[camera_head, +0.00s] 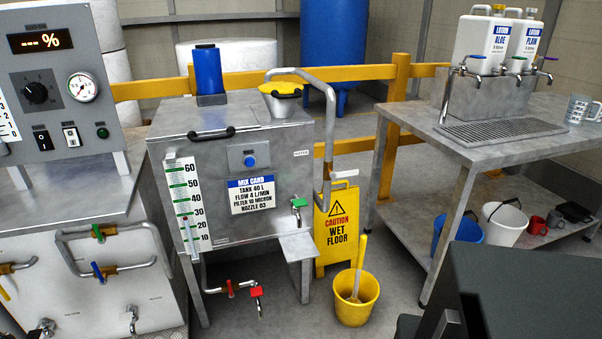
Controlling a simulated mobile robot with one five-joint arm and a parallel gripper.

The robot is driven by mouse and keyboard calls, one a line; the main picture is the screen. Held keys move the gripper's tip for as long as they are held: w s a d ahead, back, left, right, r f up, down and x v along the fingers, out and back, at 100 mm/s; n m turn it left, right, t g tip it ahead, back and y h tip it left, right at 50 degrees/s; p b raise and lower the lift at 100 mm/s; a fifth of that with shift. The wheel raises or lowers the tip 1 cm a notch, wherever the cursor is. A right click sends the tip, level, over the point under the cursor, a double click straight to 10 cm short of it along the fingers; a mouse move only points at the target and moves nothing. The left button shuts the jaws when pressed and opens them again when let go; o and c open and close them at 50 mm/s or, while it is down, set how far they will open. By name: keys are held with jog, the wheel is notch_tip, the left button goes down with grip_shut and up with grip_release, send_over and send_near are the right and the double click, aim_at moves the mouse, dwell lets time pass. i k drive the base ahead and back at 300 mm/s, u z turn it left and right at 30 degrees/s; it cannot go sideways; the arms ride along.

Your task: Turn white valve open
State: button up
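A white lever (345,174), which looks like the white valve's handle, sits on the grey pipe (327,130) at the right side of the steel mixing tank (285,140). The lever points out to the right, roughly level, just above the yellow wet floor sign. The valve body beneath it is small and hard to make out. A dark block (530,290) fills the lower right corner and appears to be part of my own arm or body. No gripper fingers can be made out, and nothing touches the lever.
A wet floor sign (337,228) and a yellow bucket (355,298) stand below the lever. A steel bench (420,145) is at right. Other valves have red (257,291), green (299,203) and blue (98,271) handles. Floor between bucket and bench is clear.

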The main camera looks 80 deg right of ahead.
aim_at(348, 173)
jog(key=u, duration=0.8)
jog(key=k, duration=2.45)
jog(key=z, duration=0.8)
